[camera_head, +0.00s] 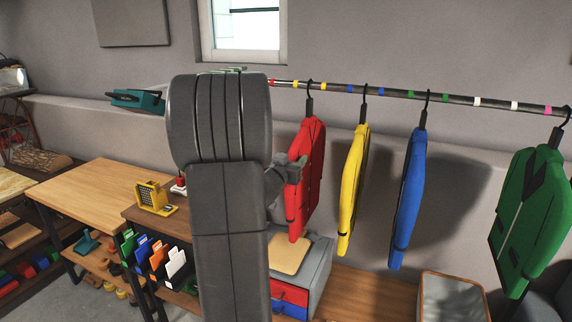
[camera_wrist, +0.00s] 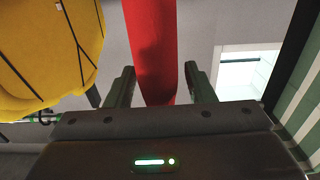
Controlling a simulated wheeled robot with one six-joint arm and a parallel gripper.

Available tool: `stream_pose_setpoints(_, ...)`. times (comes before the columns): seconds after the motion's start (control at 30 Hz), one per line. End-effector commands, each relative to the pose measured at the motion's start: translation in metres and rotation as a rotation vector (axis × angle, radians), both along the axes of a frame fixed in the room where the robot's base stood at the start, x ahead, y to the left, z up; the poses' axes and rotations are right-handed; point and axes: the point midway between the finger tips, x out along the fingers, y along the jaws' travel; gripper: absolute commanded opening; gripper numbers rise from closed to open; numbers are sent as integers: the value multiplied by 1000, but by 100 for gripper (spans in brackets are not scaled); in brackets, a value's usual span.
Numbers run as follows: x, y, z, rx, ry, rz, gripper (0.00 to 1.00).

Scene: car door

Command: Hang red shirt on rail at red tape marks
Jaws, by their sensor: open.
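The red shirt (camera_head: 306,170) hangs on its hanger from the rail (camera_head: 395,94), its hook between two yellow tape marks (camera_head: 309,85). One red tape mark (camera_head: 271,82) shows left of it, beside my arm; my arm hides the rail further left. My gripper (camera_head: 297,168) is at the shirt's left edge, about mid-height. In the wrist view my gripper (camera_wrist: 160,88) is open, with red cloth (camera_wrist: 152,45) running between its two fingers. I cannot tell if the fingers touch it.
The yellow shirt (camera_head: 353,190), blue shirt (camera_head: 408,195) and green shirt (camera_head: 530,210) hang to the right. The yellow shirt also shows close by in the wrist view (camera_wrist: 45,50). A grey cabinet (camera_head: 318,272) stands below the red shirt. A wooden table (camera_head: 100,190) is at left.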

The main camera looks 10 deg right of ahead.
Motion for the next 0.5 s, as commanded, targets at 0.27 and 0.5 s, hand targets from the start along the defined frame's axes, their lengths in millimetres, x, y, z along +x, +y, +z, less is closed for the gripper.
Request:
stream_pose_setpoints(0.27,6,-5,0,0,-1,-1,49)
stream_pose_setpoints(0.5,6,-5,0,1,-1,-1,28)
